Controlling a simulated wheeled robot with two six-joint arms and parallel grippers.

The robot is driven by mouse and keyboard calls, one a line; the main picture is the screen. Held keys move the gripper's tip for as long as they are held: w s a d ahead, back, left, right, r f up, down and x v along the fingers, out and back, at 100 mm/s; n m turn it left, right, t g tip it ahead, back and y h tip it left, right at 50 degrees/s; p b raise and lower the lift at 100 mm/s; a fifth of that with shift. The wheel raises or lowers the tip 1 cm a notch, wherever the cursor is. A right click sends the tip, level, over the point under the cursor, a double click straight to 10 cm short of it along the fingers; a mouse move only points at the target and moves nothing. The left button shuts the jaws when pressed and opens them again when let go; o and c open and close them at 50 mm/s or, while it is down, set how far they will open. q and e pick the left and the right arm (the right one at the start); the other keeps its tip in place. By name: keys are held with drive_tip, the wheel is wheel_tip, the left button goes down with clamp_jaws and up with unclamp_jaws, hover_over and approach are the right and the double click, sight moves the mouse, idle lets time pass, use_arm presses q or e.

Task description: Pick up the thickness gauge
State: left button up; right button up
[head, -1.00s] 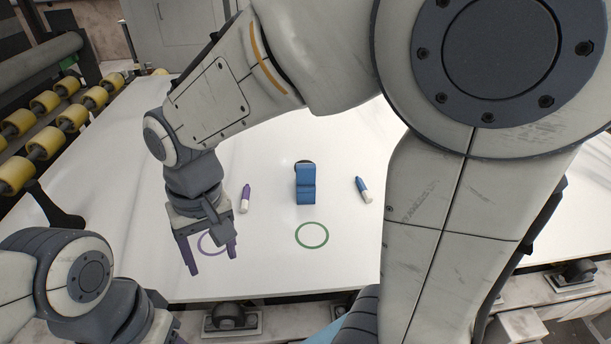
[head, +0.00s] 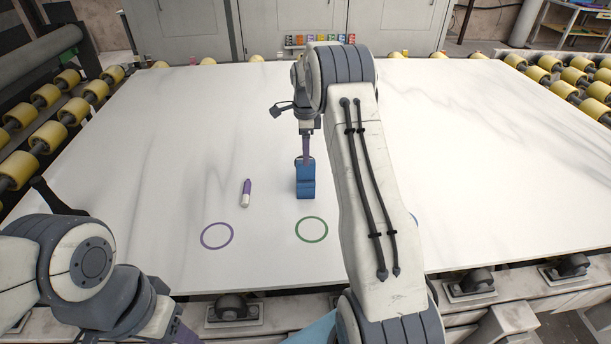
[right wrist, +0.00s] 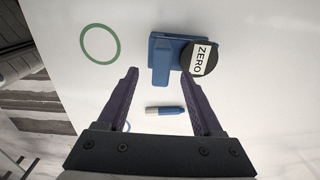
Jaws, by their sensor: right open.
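The thickness gauge (head: 305,181) is a blue block standing on the white slab, near the middle of the head view. In the right wrist view the gauge (right wrist: 160,65) shows a blue body and a black round dial with a white label reading ZERO. My right gripper (head: 306,158) points down over the gauge in the head view. In the right wrist view the right gripper (right wrist: 160,74) is open and empty, its fingertips near the gauge; contact cannot be told. My left gripper is only partly seen at the lower left edge of the head view.
A purple and white marker (head: 246,193) lies left of the gauge. A blue and white marker (right wrist: 166,110) shows between the fingers in the right wrist view. Purple (head: 217,236) and green (head: 312,230) rings mark the slab (head: 500,180), which has much free room.

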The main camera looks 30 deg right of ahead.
sight(305, 170)
drive_tip(key=shift+f+p, duration=0.9)
drive_tip(key=shift+f, duration=2.1)
drive_tip(key=shift+w+d, duration=0.1)
clamp_jaws()
